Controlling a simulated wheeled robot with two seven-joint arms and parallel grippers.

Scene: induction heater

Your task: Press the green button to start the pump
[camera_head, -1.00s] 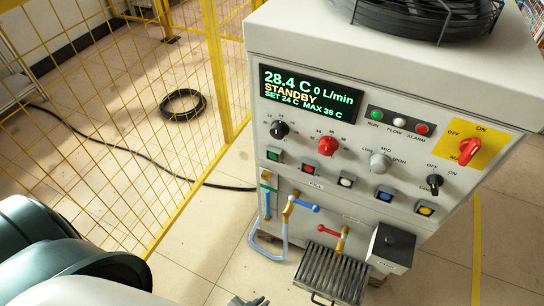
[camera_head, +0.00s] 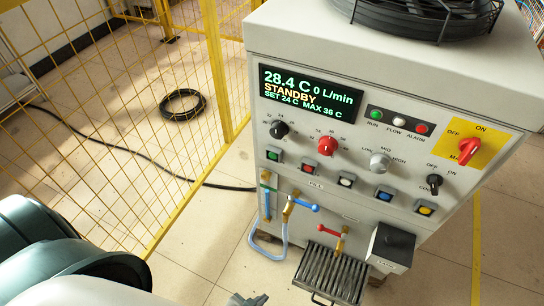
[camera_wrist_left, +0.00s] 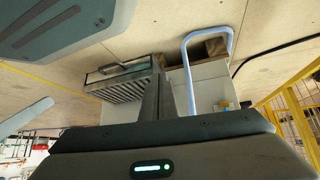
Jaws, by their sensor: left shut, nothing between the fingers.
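The green button (camera_head: 274,154) is a square push button in a dark frame, at the left end of the button row on the grey cabinet (camera_head: 340,215). The display (camera_head: 311,92) above it reads 28.4 C, 0 L/min, STANDBY. The tip of my left gripper (camera_head: 246,299) just shows at the bottom edge of the head view, well below the button and apart from it. In the left wrist view its fingers (camera_wrist_left: 157,98) are together and empty, in front of the cabinet's lower part. The button cannot be made out there. My right gripper is not in view.
Red, white, blue and yellow buttons continue the row. Below are a blue-handled valve (camera_head: 303,203), a red-handled valve (camera_head: 331,231), a pale hose loop (camera_head: 270,250), a slatted tray (camera_head: 331,272) and a dark box (camera_head: 391,246). A yellow mesh fence (camera_head: 213,70) stands at left.

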